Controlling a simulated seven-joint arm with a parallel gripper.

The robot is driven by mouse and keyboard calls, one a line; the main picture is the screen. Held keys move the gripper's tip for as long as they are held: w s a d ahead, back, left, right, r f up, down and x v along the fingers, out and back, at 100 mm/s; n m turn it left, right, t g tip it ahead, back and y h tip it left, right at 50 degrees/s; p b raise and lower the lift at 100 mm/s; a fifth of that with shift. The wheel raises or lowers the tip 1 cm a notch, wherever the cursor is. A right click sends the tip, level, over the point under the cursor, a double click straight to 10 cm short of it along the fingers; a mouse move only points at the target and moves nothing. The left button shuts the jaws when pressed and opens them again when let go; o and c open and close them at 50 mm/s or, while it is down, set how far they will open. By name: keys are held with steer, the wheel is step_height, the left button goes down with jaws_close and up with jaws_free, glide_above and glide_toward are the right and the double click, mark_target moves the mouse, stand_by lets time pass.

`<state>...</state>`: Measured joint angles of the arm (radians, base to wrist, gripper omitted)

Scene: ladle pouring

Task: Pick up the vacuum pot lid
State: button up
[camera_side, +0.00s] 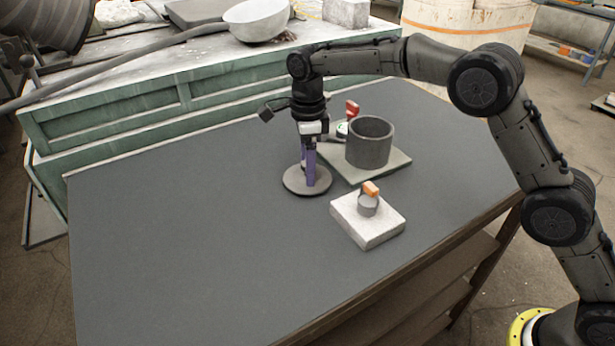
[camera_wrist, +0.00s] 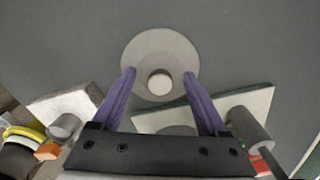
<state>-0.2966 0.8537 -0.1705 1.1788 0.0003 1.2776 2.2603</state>
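The lid is a flat grey disc (camera_side: 294,185) with a short round knob, lying on the dark table. In the wrist view the lid (camera_wrist: 160,45) is centred ahead of my gripper. My gripper (camera_side: 310,178) points straight down over it with purple fingers. In the wrist view my gripper (camera_wrist: 158,75) is open, one finger on each side of the knob (camera_wrist: 160,82), with visible gaps. The side view does not show whether the fingertips touch the disc. The pot, a dark grey open cylinder (camera_side: 369,150), stands on a pale green plate (camera_side: 397,162) behind and right.
A white block (camera_side: 366,228) with a small grey cup (camera_side: 368,206) and orange handle sits at the front right. A red-handled object (camera_side: 351,110) is behind the pot. The table (camera_side: 180,220) is clear to the left and front.

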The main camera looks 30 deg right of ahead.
steer(key=shift+f, duration=0.15)
jaws_close()
stand_by(0.4)
